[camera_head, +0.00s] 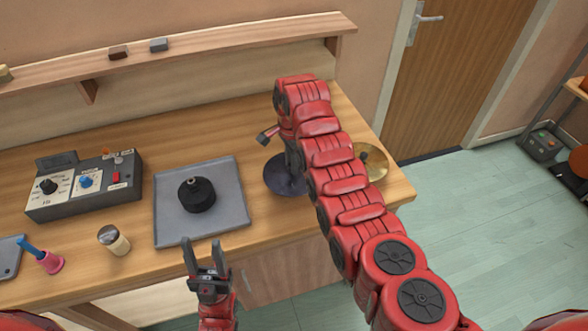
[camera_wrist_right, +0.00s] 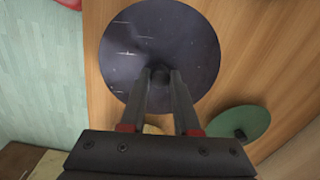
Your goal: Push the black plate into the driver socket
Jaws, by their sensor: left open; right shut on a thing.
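The black plate (camera_head: 280,178) is a dark, thin disc at the right part of the bench, partly hidden behind my right arm. It fills the upper middle of the right wrist view (camera_wrist_right: 150,40). My right gripper (camera_wrist_right: 164,76) is shut on the plate's small central stem. I cannot tell whether the plate touches the bench. The driver (camera_head: 196,198) is a squat black cylinder with a small socket post on top, standing on a grey mat (camera_head: 229,205) left of the plate. My left gripper (camera_head: 202,251) is open and empty, below the mat's front edge in the picture.
A brass plate (camera_head: 373,164) lies right of my right arm. A green plate (camera_wrist_right: 241,122) shows in the right wrist view. A control box (camera_head: 85,185), a shaker-like jar (camera_head: 113,240) and a pink-based blue tool (camera_head: 46,259) stand left of the mat. A shelf (camera_head: 200,45) runs behind.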

